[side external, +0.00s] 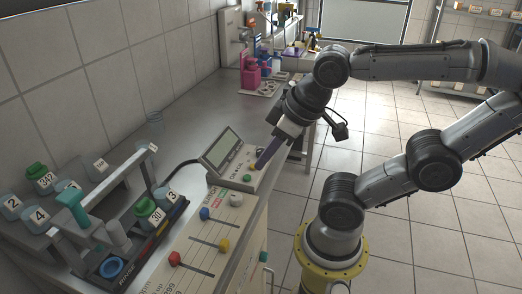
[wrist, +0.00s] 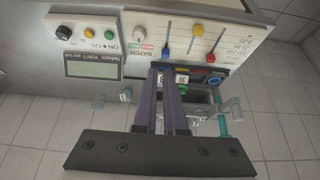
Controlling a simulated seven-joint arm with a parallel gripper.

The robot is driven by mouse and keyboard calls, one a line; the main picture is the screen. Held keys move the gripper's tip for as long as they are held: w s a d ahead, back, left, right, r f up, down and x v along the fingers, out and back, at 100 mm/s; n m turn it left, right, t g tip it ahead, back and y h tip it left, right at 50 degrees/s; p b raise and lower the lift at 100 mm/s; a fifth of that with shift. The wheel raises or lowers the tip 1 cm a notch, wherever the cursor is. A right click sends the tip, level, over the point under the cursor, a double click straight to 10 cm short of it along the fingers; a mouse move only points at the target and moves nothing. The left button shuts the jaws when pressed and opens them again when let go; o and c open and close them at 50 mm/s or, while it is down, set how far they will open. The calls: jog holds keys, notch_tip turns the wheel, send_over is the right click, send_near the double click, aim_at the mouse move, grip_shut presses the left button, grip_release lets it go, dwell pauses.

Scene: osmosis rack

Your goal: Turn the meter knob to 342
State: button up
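The meter is a light grey box at the bench's front edge; its tilted display (side external: 222,148) shows in the side view, with no readable number. In the wrist view its display (wrist: 91,64) is at the left, beside a black round knob (wrist: 64,33), a yellow button (wrist: 89,32) and a green button (wrist: 109,35). The black knob is hidden or unclear in the side view, near my fingers. My gripper (side external: 260,166) points down over the meter's right end. In the wrist view my gripper (wrist: 160,72) has a narrow empty gap between its purple fingers, right of the knob.
A batch panel with a white knob (wrist: 126,11) and blue, yellow and red sliders (wrist: 198,29) adjoins the meter. The bench behind the meter is mostly clear.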

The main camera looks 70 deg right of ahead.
jog(key=shift+o, duration=1.2)
jog(key=shift+r, duration=0.15)
jog(key=o, duration=0.6)
jog(key=shift+g+h, duration=0.3)
jog(key=shift+g, duration=0.1)
jog(key=w+d+r, duration=0.1)
jog(key=w, duration=0.1)
jog(key=w+d+r, duration=0.1)
jog(key=r, duration=0.1)
jog(key=shift+w+r, duration=0.2)
jog(key=shift+w, duration=0.2)
jog(key=shift+o, duration=0.2)
jog(key=m+g, duration=0.5)
jog(key=m, duration=0.1)
send_over(261, 150)
notch_tip(261, 150, down, 7)
notch_tip(261, 150, down, 13)
jog(key=shift+f, duration=0.15)
grip_shut()
